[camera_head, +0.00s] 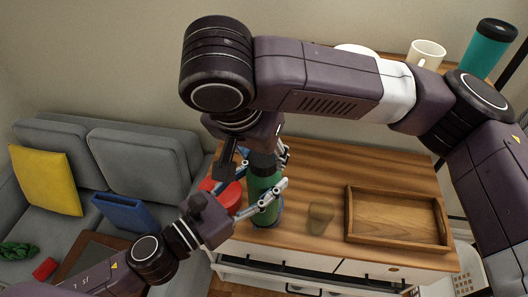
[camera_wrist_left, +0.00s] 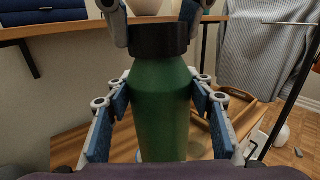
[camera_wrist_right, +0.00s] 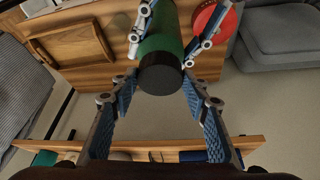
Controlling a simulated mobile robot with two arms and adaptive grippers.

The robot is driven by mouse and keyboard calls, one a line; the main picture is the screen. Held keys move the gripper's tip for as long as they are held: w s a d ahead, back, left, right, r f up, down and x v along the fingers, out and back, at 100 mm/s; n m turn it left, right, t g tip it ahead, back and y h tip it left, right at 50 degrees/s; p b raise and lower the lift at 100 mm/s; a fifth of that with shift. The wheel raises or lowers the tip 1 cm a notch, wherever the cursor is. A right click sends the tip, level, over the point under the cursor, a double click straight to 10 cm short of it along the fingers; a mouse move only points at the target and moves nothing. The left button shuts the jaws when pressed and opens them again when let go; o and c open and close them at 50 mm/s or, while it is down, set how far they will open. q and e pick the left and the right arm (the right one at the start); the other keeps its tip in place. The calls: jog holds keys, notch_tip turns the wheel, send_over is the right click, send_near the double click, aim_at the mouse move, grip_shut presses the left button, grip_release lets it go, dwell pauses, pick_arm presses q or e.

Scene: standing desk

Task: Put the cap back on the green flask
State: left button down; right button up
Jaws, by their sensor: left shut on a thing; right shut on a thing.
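The green flask (camera_head: 263,190) stands upright near the left end of the wooden desk top. My left gripper (camera_head: 268,198) is shut around its body; the green body (camera_wrist_left: 162,105) also fills the middle of the left wrist view. The black cap (camera_wrist_left: 158,40) sits on top of the flask in line with it, touching or nearly so; I cannot tell whether it is seated. My right gripper (camera_wrist_right: 162,84) is above the flask, shut on the cap, which also shows in the right wrist view (camera_wrist_right: 160,78).
A red round object (camera_head: 226,194) is close beside the flask on the left. A small brownish cup (camera_head: 320,217) and a wooden tray (camera_head: 398,246) are to the right. A shelf behind holds a white mug (camera_head: 426,55) and a teal tumbler (camera_head: 489,49). A grey sofa (camera_head: 139,166) stands left.

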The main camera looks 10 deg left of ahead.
jog(key=m, duration=0.2)
jog(key=m+h, duration=0.1)
jog(key=m, duration=0.1)
jog(key=m+g+h, duration=0.1)
jog(key=m, duration=0.1)
jog(key=shift+w+a+r, duration=0.1)
jog(key=shift+w+a, duration=0.05)
jog(key=shift+a, duration=0.1)
jog(key=m, duration=0.2)
jog(key=m+g+h, duration=0.1)
jog(key=m, duration=0.1)
jog(key=shift+w+a+g, duration=0.1)
jog(key=shift+w+g, duration=0.05)
jog(key=shift+g, duration=0.15)
jog(key=m+g, duration=0.1)
jog(key=m, duration=0.3)
jog(key=shift+w, duration=0.15)
jog(key=o, duration=0.9)
jog(key=shift+o, duration=0.2)
jog(key=shift+r, duration=2.2)
